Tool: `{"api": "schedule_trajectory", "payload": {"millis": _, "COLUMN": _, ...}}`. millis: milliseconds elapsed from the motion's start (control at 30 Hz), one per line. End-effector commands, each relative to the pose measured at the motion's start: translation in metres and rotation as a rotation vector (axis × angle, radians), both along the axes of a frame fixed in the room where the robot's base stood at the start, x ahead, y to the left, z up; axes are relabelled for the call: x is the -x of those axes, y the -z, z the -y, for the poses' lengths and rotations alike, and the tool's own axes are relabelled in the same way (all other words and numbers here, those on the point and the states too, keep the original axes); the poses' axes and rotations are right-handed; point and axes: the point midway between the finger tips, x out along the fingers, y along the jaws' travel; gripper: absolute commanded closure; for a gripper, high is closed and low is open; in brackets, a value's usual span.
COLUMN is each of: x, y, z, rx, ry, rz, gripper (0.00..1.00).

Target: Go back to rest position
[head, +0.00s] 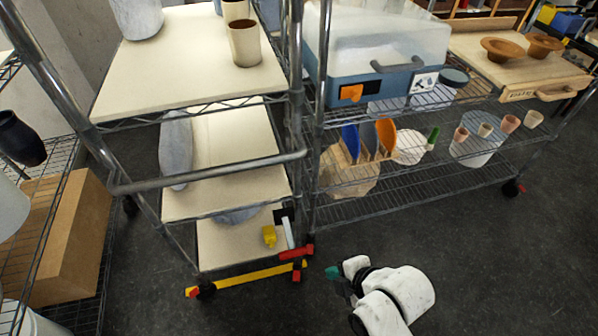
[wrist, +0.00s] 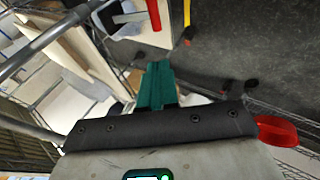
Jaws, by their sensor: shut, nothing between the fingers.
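My gripper (head: 332,272) is low in the head view, over the dark floor, just right of the lower corner of the left wire cart. Its green fingers are together in the wrist view (wrist: 156,85) and hold nothing. My white arm comes in from the bottom edge of the head view behind it. No separate task object can be made out.
The left wire cart (head: 210,179) holds boards and pots. A yellow bar (head: 245,280) and a red piece (head: 296,252) are at its lower corner. The right wire rack (head: 440,165) holds a blue case (head: 385,87) and several cups. Dark floor (head: 500,260) is clear at right.

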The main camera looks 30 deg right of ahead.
Motion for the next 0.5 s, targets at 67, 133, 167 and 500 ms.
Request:
{"api": "schedule_trajectory", "payload": {"millis": 67, "x": 0.000, "y": 0.000, "z": 0.000, "rx": 0.000, "ry": 0.000, "rz": 0.000, "gripper": 1.00}}
{"api": "schedule_trajectory", "payload": {"millis": 133, "x": 0.000, "y": 0.000, "z": 0.000, "rx": -0.001, "ry": 0.002, "rz": 0.000, "gripper": 1.00}}
{"api": "schedule_trajectory", "payload": {"millis": 167, "x": 0.000, "y": 0.000, "z": 0.000, "rx": -0.004, "ry": 0.006, "rz": -0.003, "gripper": 1.00}}
{"api": "schedule_trajectory", "payload": {"millis": 500, "x": 0.043, "y": 0.003, "z": 0.018, "rx": -0.212, "ry": 0.437, "rz": -0.260, "gripper": 1.00}}
